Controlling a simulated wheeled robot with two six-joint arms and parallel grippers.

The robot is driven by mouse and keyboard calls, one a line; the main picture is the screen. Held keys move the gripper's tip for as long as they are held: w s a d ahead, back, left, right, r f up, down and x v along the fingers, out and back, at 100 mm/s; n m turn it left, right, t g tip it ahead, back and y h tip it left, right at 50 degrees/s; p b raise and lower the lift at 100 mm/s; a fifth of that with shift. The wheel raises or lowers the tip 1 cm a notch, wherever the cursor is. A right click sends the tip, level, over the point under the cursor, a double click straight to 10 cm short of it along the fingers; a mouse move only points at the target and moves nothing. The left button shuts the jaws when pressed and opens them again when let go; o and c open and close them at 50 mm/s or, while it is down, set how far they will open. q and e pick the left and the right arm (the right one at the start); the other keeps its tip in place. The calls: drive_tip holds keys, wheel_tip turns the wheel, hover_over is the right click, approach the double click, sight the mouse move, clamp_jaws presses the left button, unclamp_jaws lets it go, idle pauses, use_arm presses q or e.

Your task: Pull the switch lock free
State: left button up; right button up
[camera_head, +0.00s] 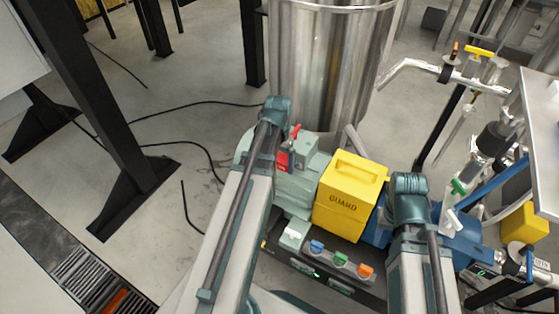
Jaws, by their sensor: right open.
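A small red switch lock (284,160) sits on the grey-green motor housing (300,185), with a red lever-like piece above it. My left arm reaches up from the lower left, and its teal end (277,108) is just left of and above the red lock. The jaws of the left gripper cannot be made out, and whether they touch the lock cannot be told. My right arm comes up from the bottom, and its teal end (410,187) is right of the yellow guard, apart from the lock. The right gripper is open; its fingertips are not clear.
A yellow guard box (350,190) stands right of the lock. A control panel with blue, green and orange buttons (341,260) lies below. A tall steel tank (325,70) stands behind. Pipes and valves (480,160) crowd the right. Open floor lies left, with black cables and a black post (95,100).

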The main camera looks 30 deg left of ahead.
sight(278, 162)
use_arm(q)
drive_tip(key=shift+r, duration=0.15)
wheel_tip(278, 162, up, 14)
drive_tip(key=p, duration=1.3)
drive_tip(key=shift+f+p, duration=0.25)
drive_tip(key=shift+p, duration=0.15)
drive_tip(key=s+d+m+y, duration=0.15)
drive_tip(key=s+d, duration=0.35)
drive_tip(key=d, duration=0.8)
drive_tip(key=s+d+m, duration=0.3)
drive_tip(key=s+d, duration=0.2)
drive_tip(key=d, duration=0.9)
wheel_tip(278, 162, up, 17)
drive_tip(key=p, duration=1.6)
drive_tip(key=shift+w+a+f+n, duration=0.2)
drive_tip(key=shift+w+a+n, duration=0.05)
drive_tip(key=shift+a+n, duration=0.15)
